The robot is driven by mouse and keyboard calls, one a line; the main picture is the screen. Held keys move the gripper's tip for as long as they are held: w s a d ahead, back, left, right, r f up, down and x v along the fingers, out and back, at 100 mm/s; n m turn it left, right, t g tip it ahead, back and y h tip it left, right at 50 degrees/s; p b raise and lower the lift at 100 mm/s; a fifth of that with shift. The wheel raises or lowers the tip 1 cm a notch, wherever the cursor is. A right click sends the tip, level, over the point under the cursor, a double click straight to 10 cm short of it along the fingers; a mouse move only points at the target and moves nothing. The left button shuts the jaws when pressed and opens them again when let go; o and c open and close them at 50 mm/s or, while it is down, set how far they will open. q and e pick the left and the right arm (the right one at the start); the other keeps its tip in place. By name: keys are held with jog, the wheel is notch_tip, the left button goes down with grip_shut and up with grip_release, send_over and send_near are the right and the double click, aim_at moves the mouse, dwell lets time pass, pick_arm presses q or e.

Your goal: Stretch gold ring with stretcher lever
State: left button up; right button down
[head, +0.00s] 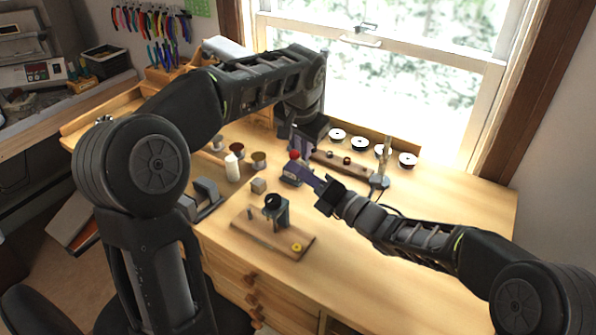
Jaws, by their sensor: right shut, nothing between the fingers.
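A wooden base (242,223) near the table's front edge carries a grey upright device with a dark round top (273,201). A small gold ring (297,247) lies at the base's right front corner. A red ball knob (295,155) shows between my grippers; I cannot tell for sure that it tops the stretcher lever.
A white bottle (232,168), small round pots (258,160) and a small block (258,185) stand to the left. A wooden strip (330,162), white-topped discs (360,143) and a post on a dark base (380,181) are behind. The right tabletop (450,215) is clear.

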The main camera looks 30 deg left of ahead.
pick_arm(q)
jog(key=v, duration=1.1)
jog(key=shift+d+r, duration=0.2)
jog(key=shift+r, duration=0.15)
